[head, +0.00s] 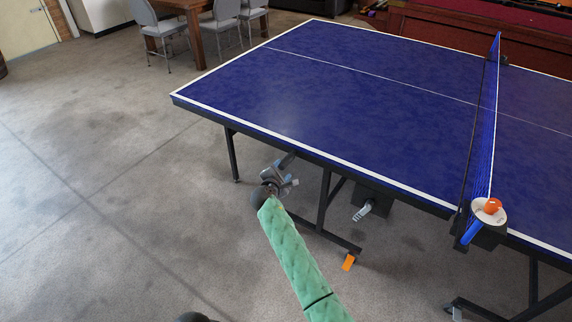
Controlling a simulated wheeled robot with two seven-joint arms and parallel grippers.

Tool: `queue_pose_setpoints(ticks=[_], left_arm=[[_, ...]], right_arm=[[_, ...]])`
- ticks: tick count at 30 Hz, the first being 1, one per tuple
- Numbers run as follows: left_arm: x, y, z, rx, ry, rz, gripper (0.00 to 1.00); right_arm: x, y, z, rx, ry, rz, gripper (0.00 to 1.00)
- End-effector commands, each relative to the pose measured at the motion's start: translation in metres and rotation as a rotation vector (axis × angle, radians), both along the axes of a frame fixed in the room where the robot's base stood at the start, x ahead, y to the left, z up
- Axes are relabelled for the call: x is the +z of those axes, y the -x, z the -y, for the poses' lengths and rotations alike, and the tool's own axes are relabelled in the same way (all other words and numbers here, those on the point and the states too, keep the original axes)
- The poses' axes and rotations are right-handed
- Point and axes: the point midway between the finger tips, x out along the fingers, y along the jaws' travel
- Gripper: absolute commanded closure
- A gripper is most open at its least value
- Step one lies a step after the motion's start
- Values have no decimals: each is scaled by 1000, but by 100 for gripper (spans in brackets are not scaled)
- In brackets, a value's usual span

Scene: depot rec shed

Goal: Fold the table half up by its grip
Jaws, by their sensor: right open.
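The blue table half (330,100) with white edge lines lies flat and level on its dark legs. A short dark bar (287,160), which looks like the grip, shows at its near edge, just beyond my right gripper (287,179). My right gripper is open, at the end of the green-sleeved arm, below and in front of that edge. I see nothing held in it. I cannot tell whether it touches the bar. A pale lever (362,211) sticks out from a dark box under the table, right of the gripper. My left gripper is not in view.
Chairs (158,28) and a wooden table stand behind. The floor at left is clear.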

Motion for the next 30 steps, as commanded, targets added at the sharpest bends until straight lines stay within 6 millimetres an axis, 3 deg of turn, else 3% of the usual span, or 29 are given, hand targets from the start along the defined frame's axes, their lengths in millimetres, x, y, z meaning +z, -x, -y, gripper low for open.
queue_pose_setpoints(ticks=[8, 21, 30], left_arm=[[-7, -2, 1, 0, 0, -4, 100], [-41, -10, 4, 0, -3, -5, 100], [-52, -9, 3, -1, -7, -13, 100]], right_arm=[[0, -18, -1, 16, 33, 3, 48], [-16, -70, 15, 17, 29, 2, 48], [-20, -77, 17, 16, 29, 2, 48]])
